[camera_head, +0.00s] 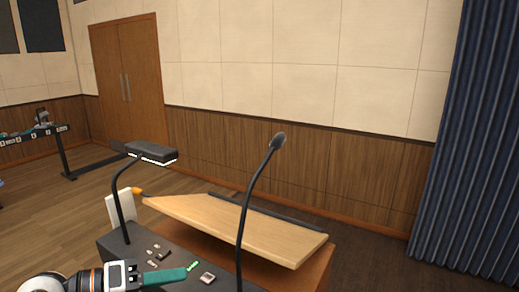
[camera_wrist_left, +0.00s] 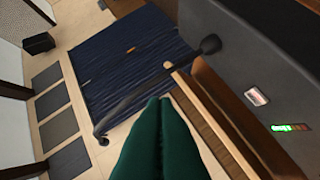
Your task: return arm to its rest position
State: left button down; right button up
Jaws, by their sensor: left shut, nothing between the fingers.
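My left gripper (camera_head: 186,273) reaches in from the bottom left of the head view, over the dark control panel (camera_head: 113,242). Its green fingers are shut together with nothing between them. In the left wrist view the shut fingertips (camera_wrist_left: 160,101) point away from the camera. A row of lit green indicators (camera_head: 193,266) shows just beyond the fingertips in the head view; lit indicators (camera_wrist_left: 289,127) also show at the right of the wrist view. Several small controls (camera_head: 158,253) sit on the panel. My right gripper is not in view.
A gooseneck microphone (camera_head: 260,175) and a black desk lamp (camera_head: 152,152) rise from the panel close to my left arm. A sloped wooden lectern top (camera_head: 245,227) lies behind. A blue curtain (camera_head: 475,150) hangs at the right. Open floor (camera_head: 60,215) shows at left.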

pick_arm(q)
notch_tip(320, 180, up, 5)
jog(key=n+t+h, duration=0.3)
jog(key=n+t, duration=0.3)
jog(key=a+n+t+y, duration=0.4)
jog(key=n+t+y, duration=0.35)
jog(key=n, duration=0.45)
jog(key=s+a+f+n+g+y, duration=0.1)
jog(key=a+f+n+g+y, duration=0.45)
jog(key=f+n+y, duration=0.75)
jog(key=s+d+f+n+g+h, duration=0.2)
jog(key=s+f+g, duration=0.4)
jog(key=s+f, duration=0.45)
jog(key=s+d+f+n+g+h, duration=0.25)
jog(key=s+f+g, duration=0.35)
jog(key=s+f, duration=0.4)
notch_tip(320, 180, down, 26)
jog(key=g+b, duration=0.1)
jog(key=b, duration=0.1)
jog(key=s+a+f+m+g+y+b, duration=0.1)
jog(key=s+a+f+b, duration=0.1)
jog(key=s+f, duration=1.5)
notch_tip(320, 180, down, 2)
jog(key=shift+a+f, duration=0.25)
jog(key=shift+a, duration=0.1)
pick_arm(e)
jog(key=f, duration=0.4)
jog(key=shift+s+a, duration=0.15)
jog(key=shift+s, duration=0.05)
